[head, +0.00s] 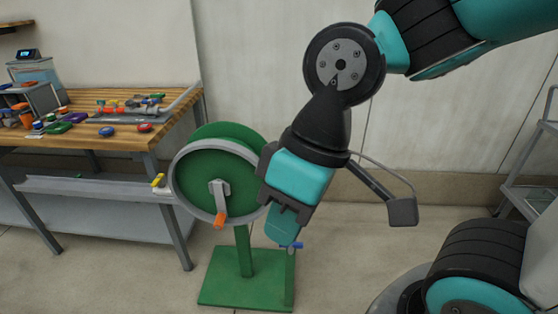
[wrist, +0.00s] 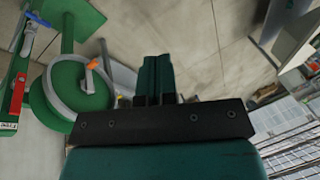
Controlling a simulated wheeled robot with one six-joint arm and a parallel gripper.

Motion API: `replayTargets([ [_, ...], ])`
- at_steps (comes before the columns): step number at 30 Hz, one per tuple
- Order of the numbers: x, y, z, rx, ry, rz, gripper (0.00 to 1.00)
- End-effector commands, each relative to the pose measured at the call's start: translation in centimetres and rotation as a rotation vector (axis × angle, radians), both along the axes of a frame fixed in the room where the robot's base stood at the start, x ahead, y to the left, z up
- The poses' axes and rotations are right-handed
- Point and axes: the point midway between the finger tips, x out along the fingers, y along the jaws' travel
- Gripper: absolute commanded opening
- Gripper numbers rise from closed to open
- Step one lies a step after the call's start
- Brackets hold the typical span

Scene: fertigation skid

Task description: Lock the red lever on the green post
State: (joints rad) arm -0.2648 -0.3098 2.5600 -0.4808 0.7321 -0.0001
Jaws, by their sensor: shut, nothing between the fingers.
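A red lever (wrist: 17,95) lies along a narrow green post (wrist: 9,72) at the left edge of the wrist view. A white label with dark marks sits at its lower end. I cannot tell whether the lever is locked. In the head view the post (head: 290,274) stands at the right of the green base, and I do not see the red lever there. My gripper (head: 284,240) points down in front of the post's upper part and hides some of it. In the wrist view its teal fingers (wrist: 155,66) are together and empty, apart from the red lever.
A blue handle (head: 295,246) shows beside my fingertips. A green reel (head: 190,178) with a grey rim and orange crank handle (head: 220,220) stands left of my gripper. A workbench (head: 165,118) with small parts is further left; a grey cart (head: 520,196) is at right.

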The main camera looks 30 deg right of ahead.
Motion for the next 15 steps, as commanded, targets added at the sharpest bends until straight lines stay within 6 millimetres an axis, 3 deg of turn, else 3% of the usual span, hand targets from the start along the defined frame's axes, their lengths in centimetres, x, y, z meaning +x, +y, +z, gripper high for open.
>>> replayTargets([
  [10,0.5,-0.1,0.1,0.004,-0.001,-0.019,0.00],
  [13,3.0,-0.9,0.2,0.027,-0.006,-0.101,0.00],
  [15,6.0,-2.3,0.1,0.054,-0.014,-0.206,0.00],
])
